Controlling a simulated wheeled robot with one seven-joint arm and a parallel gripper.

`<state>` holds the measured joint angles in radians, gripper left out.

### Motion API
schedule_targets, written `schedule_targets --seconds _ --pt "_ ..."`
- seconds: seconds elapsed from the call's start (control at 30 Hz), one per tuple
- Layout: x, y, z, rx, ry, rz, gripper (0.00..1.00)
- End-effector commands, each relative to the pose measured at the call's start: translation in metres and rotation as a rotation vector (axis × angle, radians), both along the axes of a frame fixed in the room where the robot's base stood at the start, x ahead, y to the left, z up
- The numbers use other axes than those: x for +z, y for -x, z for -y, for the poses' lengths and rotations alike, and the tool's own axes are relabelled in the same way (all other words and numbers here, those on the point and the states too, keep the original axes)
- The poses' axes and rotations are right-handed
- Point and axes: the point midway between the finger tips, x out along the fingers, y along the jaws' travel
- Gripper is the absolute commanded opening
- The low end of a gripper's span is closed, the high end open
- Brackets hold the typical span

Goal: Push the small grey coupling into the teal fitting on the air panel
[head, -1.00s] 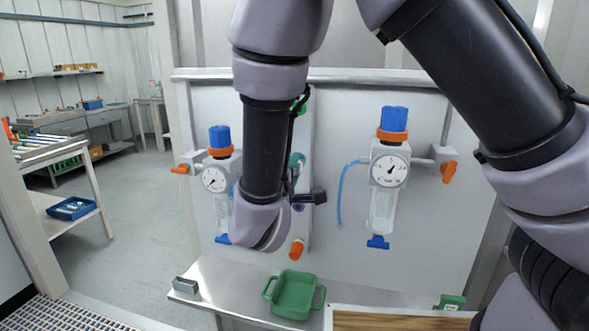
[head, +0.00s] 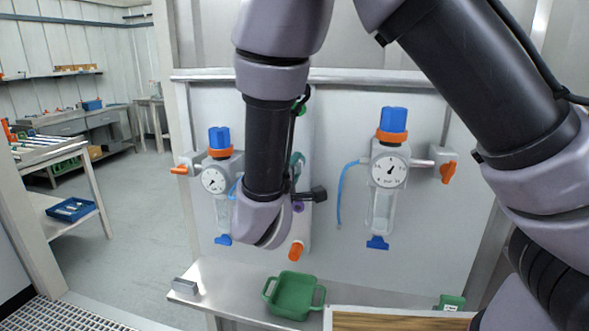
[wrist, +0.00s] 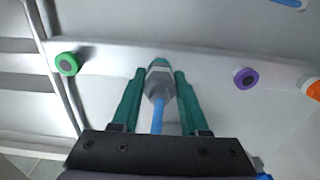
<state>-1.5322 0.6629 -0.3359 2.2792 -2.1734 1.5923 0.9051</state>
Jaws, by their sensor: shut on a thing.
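In the wrist view, my gripper (wrist: 160,78) has its two teal fingers closed on the sides of the small grey coupling (wrist: 158,86). A blue hose (wrist: 157,118) runs from the coupling back toward my gripper. The teal fitting (wrist: 159,63) on the panel's pale strip lies straight beyond the coupling, in line with it. The coupling's front end is at or very close to the fitting; I cannot tell whether it has entered. In the head view my arm hides the coupling, and a teal finger (head: 298,160) shows beside my wrist.
A green fitting (wrist: 67,64) sits left on the strip, with a purple fitting (wrist: 245,78) and an orange one (wrist: 314,89) on the right. Gauge units (head: 388,170) flank my arm. A green tray (head: 294,296) stands on the ledge below.

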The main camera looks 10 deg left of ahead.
Motion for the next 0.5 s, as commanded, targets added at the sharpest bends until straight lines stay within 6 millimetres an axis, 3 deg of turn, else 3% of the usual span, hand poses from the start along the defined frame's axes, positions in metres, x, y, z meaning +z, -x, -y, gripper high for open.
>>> schedule_targets --seconds 0.07,0.1,0.17,0.5 --pt "0.0000 -0.0018 0.0003 -0.001 0.000 0.000 0.00" --pt "0.0000 -0.0016 0.0002 0.000 0.000 0.000 0.56" --pt "0.0000 -0.0015 0.0001 0.000 0.000 0.000 0.79" --pt "-0.0001 0.0003 -0.0002 0.001 0.000 0.000 0.79"
